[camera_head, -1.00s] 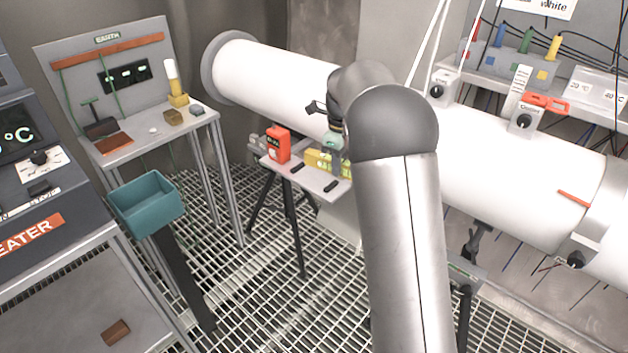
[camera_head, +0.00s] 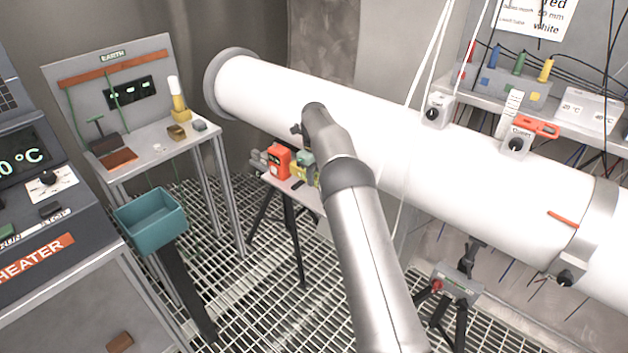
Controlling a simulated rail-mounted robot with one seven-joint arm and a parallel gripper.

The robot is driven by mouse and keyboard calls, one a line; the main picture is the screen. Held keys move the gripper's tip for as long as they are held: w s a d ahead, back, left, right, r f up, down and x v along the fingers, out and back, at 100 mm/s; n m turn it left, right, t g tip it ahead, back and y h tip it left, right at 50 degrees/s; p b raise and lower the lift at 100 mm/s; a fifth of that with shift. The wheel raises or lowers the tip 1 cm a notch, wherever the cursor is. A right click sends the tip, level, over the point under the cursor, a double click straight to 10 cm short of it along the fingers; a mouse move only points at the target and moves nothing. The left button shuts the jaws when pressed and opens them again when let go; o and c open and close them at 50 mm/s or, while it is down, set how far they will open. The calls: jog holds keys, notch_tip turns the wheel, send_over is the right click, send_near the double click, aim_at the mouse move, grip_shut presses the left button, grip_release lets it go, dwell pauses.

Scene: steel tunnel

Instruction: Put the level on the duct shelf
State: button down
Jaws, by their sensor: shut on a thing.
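The level, a yellow bar (camera_head: 316,178), shows only as a small piece beside my arm; the rest is hidden. My gripper (camera_head: 305,165) is beneath the end of my arm, in front of the white duct (camera_head: 450,150). It is shut on the level, with the fingertips mostly hidden. The picture does not show whether the level touches this shelf. An orange device (camera_head: 279,160) stands on the shelf just left of my gripper.
A teal bin (camera_head: 152,220) and the earth bench (camera_head: 150,150) are on the left, beside the heater console (camera_head: 40,190). A second tripod with a grey box (camera_head: 455,285) stands at lower right. Grating floor (camera_head: 260,290) is open between them.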

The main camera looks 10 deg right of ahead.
jog(key=shift+w+f, duration=0.25)
jog(key=shift+f, duration=0.05)
jog(key=shift+f+p, duration=0.4)
jog(key=shift+f, duration=1.15)
jog(key=shift+f, duration=0.2)
jog(key=c, duration=1.2)
grip_release()
jog(key=shift+o, duration=0.2)
